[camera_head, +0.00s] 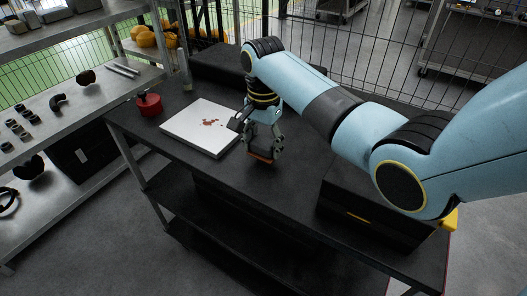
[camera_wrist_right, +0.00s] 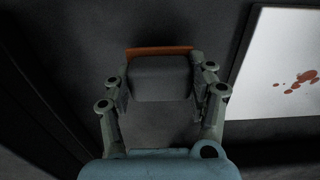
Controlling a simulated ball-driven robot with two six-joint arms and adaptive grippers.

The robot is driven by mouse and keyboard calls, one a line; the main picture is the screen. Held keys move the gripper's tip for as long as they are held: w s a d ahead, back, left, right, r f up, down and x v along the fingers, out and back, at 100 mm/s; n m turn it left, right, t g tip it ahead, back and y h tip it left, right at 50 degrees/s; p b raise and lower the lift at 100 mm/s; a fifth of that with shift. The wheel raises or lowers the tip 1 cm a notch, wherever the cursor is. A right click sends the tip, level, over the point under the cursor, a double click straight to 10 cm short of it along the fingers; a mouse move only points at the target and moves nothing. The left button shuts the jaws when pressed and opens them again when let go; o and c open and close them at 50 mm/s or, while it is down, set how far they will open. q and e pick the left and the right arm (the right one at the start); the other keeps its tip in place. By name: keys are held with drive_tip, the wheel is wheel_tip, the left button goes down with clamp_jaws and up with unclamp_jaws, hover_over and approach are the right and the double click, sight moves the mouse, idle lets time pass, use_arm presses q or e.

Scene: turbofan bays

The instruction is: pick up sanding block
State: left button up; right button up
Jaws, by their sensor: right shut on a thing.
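The sanding block (camera_wrist_right: 159,78) is a dark grey block with an orange-brown strip along one edge. In the right wrist view it sits between the two fingers of my right gripper (camera_wrist_right: 160,95), which is shut on it. In the head view the right gripper (camera_head: 264,150) points down at the dark table, and the block's orange-brown edge (camera_head: 261,158) shows under the fingertips. I cannot tell whether the block touches the table top. My left gripper is not in view.
A white panel with red-brown spots (camera_head: 205,127) lies left of the right gripper on the dark table (camera_head: 200,170). A red round container (camera_head: 149,104) stands at the table's left end. A black case (camera_head: 365,215) is on the right. Metal shelves (camera_head: 60,125) stand at left.

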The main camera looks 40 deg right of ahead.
drive_tip(key=s+d+r+b, duration=0.1)
drive_tip(key=s+d+r, duration=0.3)
drive_tip(key=d+r, duration=0.4)
drive_tip(key=d, duration=0.2)
drive_tip(key=shift+s+d, duration=0.3)
drive_tip(key=shift+d, duration=0.05)
drive_tip(key=o, duration=0.5)
drive_tip(key=c, duration=0.3)
drive_tip(key=shift+r, duration=0.15)
